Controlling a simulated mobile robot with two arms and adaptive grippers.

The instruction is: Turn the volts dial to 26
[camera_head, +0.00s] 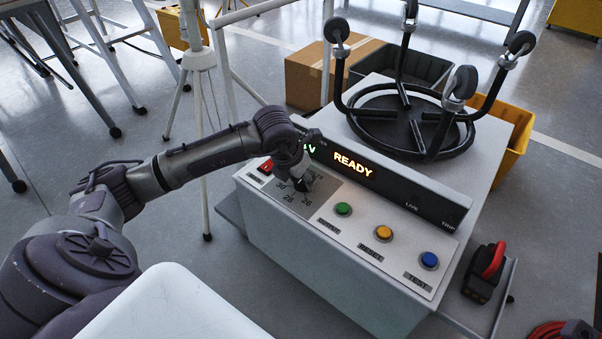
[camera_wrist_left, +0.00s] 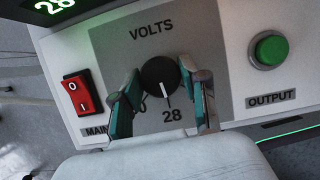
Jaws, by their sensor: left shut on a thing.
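The volts dial (camera_wrist_left: 160,77) is a round black knob with a white pointer on a grey plate marked VOLTS. Its pointer points at the printed 28, and a green display (camera_wrist_left: 48,7) above reads 28. My left gripper (camera_head: 302,181) is shut on the dial, with one finger on each side of it in the left wrist view. In the head view the gripper mostly hides the dial, with the printed scale (camera_head: 290,197) showing 30, 28 and 26 beside it. My right gripper is not in view.
The red rocker switch (camera_wrist_left: 82,94) is left of the dial; the green output button (camera_wrist_left: 270,50) is right. Yellow (camera_head: 383,233) and blue (camera_head: 429,260) buttons sit farther along the panel. The display (camera_head: 352,164) reads READY. A black wheeled stool base (camera_head: 410,145) lies on top of the box.

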